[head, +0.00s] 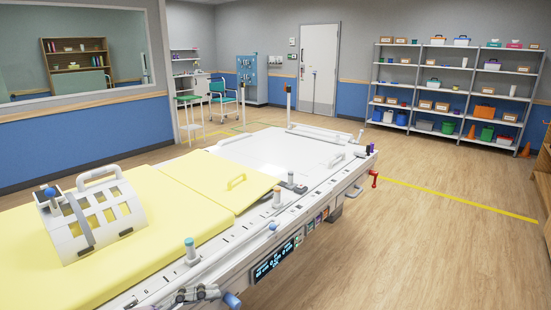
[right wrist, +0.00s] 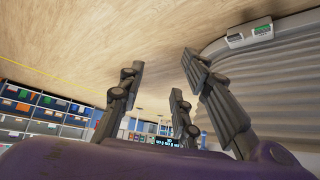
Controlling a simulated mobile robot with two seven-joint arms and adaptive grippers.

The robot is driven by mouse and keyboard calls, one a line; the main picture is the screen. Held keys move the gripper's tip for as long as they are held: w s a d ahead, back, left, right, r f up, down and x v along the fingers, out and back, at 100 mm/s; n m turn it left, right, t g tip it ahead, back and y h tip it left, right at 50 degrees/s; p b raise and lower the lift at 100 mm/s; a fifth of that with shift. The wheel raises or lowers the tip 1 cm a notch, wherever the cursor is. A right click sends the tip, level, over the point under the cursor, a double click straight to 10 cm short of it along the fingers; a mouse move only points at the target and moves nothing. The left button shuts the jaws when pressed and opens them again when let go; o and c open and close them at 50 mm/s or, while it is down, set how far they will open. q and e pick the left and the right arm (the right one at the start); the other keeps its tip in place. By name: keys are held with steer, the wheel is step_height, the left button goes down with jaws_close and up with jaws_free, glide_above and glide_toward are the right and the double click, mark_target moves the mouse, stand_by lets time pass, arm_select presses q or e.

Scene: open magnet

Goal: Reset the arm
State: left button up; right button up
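My right gripper (right wrist: 162,60) fills the lower middle of the right wrist view. Its dark grey fingers stand apart, with nothing between them. Grey jointed finger-like parts show at the bottom edge of the head view, over the bed's near side; I cannot tell which arm they belong to. No left arm is clearly seen coming in from the left.
A long bed (head: 320,150) with a yellow mattress (head: 150,240) carries a white slotted frame (head: 105,222). Its near side has a lit panel (head: 275,262) and a red handle (head: 374,178). Loaded shelves (head: 455,90) stand at back right. The floor (head: 430,245) on the right is clear.

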arm_select(q)
steer(key=s+a+f+n+t+y+p, duration=0.1)
steer(key=s+a+f+n+t+y, duration=0.25)
steer(key=f+n+t+y, duration=0.35)
steer(key=s+a+f+n+t+y+p, duration=0.25)
steer(key=a+f+n+y, duration=0.45)
steer(key=n, duration=0.5)
steer(key=s+d+f+n+g+y, duration=0.2)
steer(key=s+f+n+g, duration=0.3)
steer(key=s+f, duration=0.9)
steer(key=s+g, duration=0.1)
steer(key=s, duration=0.2)
steer(key=shift+s+d+f+p, duration=0.25)
steer(key=shift+s+d+p, duration=0.05)
steer(key=shift+d+p, duration=0.1)
arm_select(e)
step_height(320, 180, up, 6)
steer(key=w, duration=0.2)
steer(key=shift+w+a+f+t, duration=0.25)
steer(key=shift+w+a+t, duration=0.05)
steer(key=shift+t, duration=0.1)
